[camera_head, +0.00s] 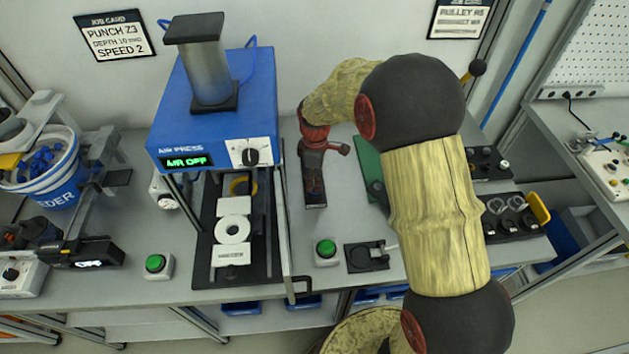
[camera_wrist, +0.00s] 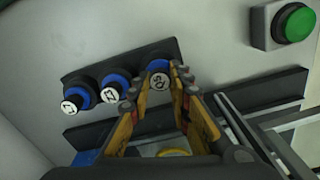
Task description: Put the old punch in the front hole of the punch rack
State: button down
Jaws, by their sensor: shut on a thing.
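In the wrist view, my gripper (camera_wrist: 158,88) has its yellow-and-black fingers closed around a punch (camera_wrist: 158,67) with a blue collar and a white marked end. The held punch overlaps the right end of the dark punch rack (camera_wrist: 126,66). I cannot tell how deep it sits there. Two similar punches, one at the left end (camera_wrist: 78,96) and one in the middle (camera_wrist: 112,86), stand in the rack. Their marks are too small to read surely. In the head view, my gripper (camera_head: 314,190) points down just right of the air press; the fingertips and rack are not clear there.
The blue air press (camera_head: 215,115) reads AIR OFF, with white round tooling (camera_head: 233,229) on its bed. A green button (camera_head: 326,249) and a small black fixture (camera_head: 366,256) stand at the bench front. A blue-and-white bucket (camera_head: 45,175) is at left.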

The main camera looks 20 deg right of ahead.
jog(key=c, duration=1.6)
grip_release()
jog(key=shift+c, duration=0.2)
notch_tip(320, 180, up, 12)
jog(key=r+p, duration=0.1)
jog(key=p, duration=0.2)
jog(key=s+r+m+t, duration=0.2)
jog(key=s+r+m, duration=0.3)
jog(key=s+r, duration=0.65)
jog(key=s+r+m+t, duration=0.1)
jog(key=s+m, duration=0.2)
jog(key=s, duration=0.5)
jog(key=s+r+m+t, duration=0.2)
jog(key=s+m, duration=0.2)
jog(key=s, duration=0.4)
jog(key=shift+r+m+t, duration=0.25)
jog(key=shift+m+t, duration=0.05)
jog(key=shift+b, duration=0.3)
